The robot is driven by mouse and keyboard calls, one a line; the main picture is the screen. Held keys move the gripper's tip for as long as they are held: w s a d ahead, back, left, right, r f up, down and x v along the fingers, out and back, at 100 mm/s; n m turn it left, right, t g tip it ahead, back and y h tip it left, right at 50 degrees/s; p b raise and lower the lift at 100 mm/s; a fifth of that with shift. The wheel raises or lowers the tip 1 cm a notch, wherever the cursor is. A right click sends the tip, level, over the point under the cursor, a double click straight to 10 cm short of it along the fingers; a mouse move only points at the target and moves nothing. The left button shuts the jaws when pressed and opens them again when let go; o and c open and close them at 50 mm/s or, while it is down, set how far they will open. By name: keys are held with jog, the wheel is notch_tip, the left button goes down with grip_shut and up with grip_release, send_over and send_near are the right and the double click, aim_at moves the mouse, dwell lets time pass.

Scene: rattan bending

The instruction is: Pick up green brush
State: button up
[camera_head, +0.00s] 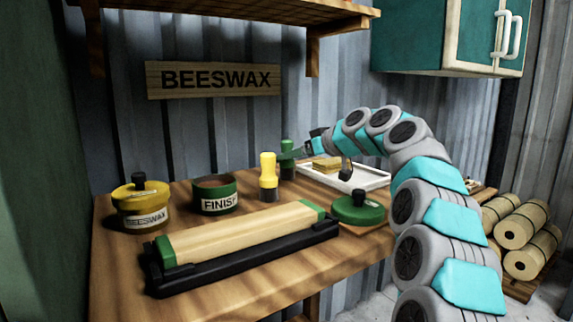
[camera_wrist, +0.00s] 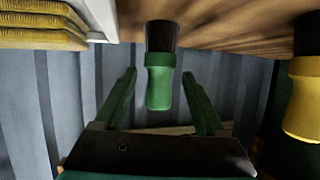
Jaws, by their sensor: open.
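The green brush (camera_head: 287,168) stands upright on the wooden bench, behind the yellow brush (camera_head: 268,176). In the wrist view, which looks upside down, the green brush (camera_wrist: 160,85) shows its green handle and dark bristles against the bench. My gripper (camera_wrist: 159,76) is open, with one green finger on each side of the handle and a visible gap on both sides. In the head view my gripper (camera_head: 298,153) reaches in from the right at the height of the handle. How deep the handle sits between the fingers is hard to tell.
The yellow brush also shows at the right of the wrist view (camera_wrist: 304,100). A white tray (camera_head: 373,180) with yellow pads (camera_head: 326,163) lies close by on the right. A FINISH tin (camera_head: 214,196), a beeswax tin (camera_head: 141,205) and a green lid (camera_head: 358,210) stand on the bench (camera_head: 110,262).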

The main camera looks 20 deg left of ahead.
jog(key=shift+x, duration=1.35)
grip_shut()
